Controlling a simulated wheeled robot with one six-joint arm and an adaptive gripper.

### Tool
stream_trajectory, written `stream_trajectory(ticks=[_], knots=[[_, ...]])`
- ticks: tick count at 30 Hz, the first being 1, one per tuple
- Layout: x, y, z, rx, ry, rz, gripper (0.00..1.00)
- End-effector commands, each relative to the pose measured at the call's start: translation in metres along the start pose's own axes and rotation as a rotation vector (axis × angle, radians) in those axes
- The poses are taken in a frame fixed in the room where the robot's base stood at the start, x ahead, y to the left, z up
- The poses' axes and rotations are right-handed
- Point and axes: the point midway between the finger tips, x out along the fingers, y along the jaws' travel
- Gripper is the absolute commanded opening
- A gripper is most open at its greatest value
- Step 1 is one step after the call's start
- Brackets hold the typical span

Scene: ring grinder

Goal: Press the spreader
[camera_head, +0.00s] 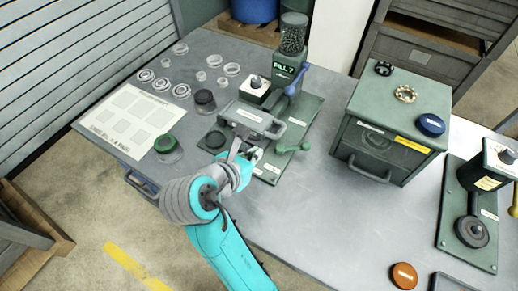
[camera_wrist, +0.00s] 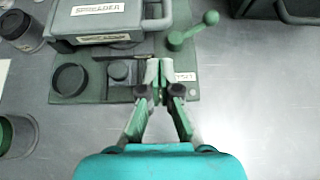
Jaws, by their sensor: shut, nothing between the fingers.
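The spreader (camera_head: 248,121) is a grey block with a bar handle and a white label, on a dark green base plate (camera_head: 312,107) in the middle of the table. In the wrist view the spreader (camera_wrist: 95,18) fills the top left, with its label readable; its far part is cut off. My gripper (camera_head: 252,154) is at the near edge of this plate, in front of the spreader. In the wrist view my gripper (camera_wrist: 157,80) has its fingertips together and empty, below and right of the spreader's label. The fingertips look apart from the spreader; their height is unclear.
A green lever (camera_wrist: 192,31) with ball ends is right of my fingertips. A black ring (camera_wrist: 70,80) lies on the plate's left. A green drawer box (camera_head: 392,127) stands to the right. Jars and rings are at left. Bare table lies in front of the box.

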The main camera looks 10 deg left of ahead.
Motion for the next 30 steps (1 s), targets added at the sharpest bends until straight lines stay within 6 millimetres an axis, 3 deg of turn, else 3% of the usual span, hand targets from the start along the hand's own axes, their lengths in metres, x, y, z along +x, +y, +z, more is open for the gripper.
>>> stream_trajectory(ticks=[9, 15, 30], knots=[[0.054, -0.001, 0.000, 0.000, 0.001, -0.003, 0.00], [0.078, -0.001, -0.001, 0.000, 0.001, -0.002, 0.00], [0.087, 0.000, 0.000, 0.001, 0.000, 0.001, 0.00]])
